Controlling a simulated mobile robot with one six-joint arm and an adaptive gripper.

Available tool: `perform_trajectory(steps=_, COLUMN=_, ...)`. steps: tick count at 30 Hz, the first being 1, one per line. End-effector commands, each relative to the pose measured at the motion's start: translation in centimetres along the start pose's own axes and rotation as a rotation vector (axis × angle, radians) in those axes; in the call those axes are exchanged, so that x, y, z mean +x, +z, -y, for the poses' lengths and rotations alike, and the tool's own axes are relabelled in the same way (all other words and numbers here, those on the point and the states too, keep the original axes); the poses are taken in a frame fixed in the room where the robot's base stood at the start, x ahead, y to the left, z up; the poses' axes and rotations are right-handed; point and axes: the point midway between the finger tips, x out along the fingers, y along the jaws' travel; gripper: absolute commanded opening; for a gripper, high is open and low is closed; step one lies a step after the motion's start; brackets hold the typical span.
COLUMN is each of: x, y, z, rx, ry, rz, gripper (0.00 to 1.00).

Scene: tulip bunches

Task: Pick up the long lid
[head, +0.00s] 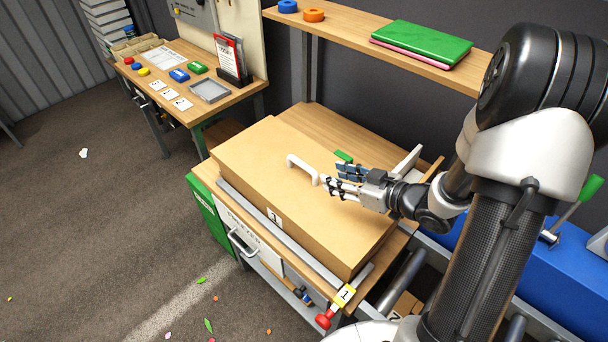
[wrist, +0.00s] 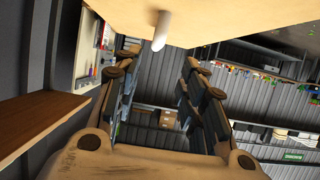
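The long lid (head: 262,160) is a tan slab-like cover on a wooden bench, running from back left to front right, with a label "1" on its front side. A white arched handle (head: 302,167) stands on its top. My gripper (head: 331,180) is just right of the handle, low over the lid, fingers pointing left. In the wrist view my gripper (wrist: 153,75) is open, with an empty gap between the fingers. The handle's white end (wrist: 160,30) shows beyond the fingertips, by the lid surface (wrist: 215,12). Whether a finger touches the handle cannot be told.
A shelf (head: 350,38) with a green book (head: 422,42) and tape rolls runs above the bench's back. A small green object (head: 343,156) shows behind the fingers. A red-handled clamp (head: 325,320) is at the front corner. A cluttered side table (head: 215,112) stands back left.

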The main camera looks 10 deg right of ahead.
Motion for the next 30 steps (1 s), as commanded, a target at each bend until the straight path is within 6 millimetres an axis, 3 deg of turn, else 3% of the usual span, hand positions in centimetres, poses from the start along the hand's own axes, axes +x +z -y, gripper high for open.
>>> perform_trajectory(steps=3, x=3.0, y=0.2, z=0.1, rx=-0.002, ry=-0.005, rz=-0.001, gripper=0.38)
perform_trajectory(steps=9, x=6.2, y=0.1, z=0.0, rx=-0.001, ry=-0.001, rz=0.0, gripper=0.38)
perform_trajectory(steps=17, x=8.1, y=0.0, z=-0.1, rx=-0.002, ry=0.0, rz=0.001, gripper=0.38)
perform_trajectory(steps=24, x=11.6, y=-0.1, z=-0.2, rx=-0.001, ry=0.0, rz=0.001, gripper=0.38)
perform_trajectory(steps=30, x=12.3, y=-0.3, z=-0.3, rx=0.0, ry=0.002, rz=0.0, gripper=0.38)
